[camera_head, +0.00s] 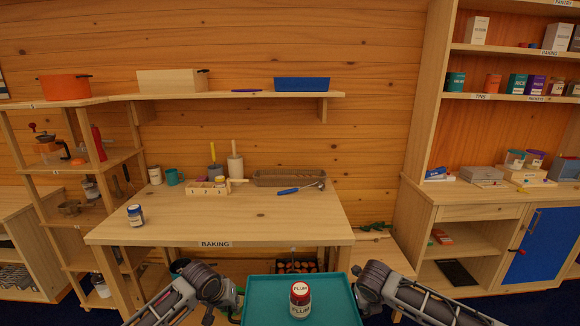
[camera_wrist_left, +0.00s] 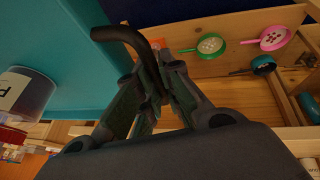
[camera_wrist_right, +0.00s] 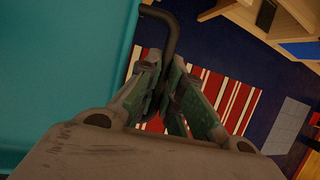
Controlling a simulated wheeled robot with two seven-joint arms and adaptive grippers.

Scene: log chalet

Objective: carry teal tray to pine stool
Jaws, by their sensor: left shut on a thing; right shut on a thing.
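The teal tray (camera_head: 262,314) is held between my two grippers at the bottom of the head view, in front of the baking table. A jar labelled plum (camera_head: 300,299) with a red lid stands upright on it. My left gripper (camera_head: 236,300) is shut on the tray's left handle, a dark bar that shows in the left wrist view (camera_wrist_left: 128,35). My right gripper (camera_head: 361,290) is shut on the right handle, seen in the right wrist view (camera_wrist_right: 172,32). The tray looks about level. I cannot make out the pine stool for certain.
The baking table (camera_head: 215,244) ahead bears a jar (camera_head: 136,215), a wooden caddy (camera_head: 207,187), a grey-brown tray (camera_head: 290,179) and a blue-handled tool (camera_head: 298,189). Its front right is clear. A shelf unit stands left and a pantry cabinet (camera_head: 480,213) right. A striped rug (camera_wrist_right: 230,105) lies on the floor.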

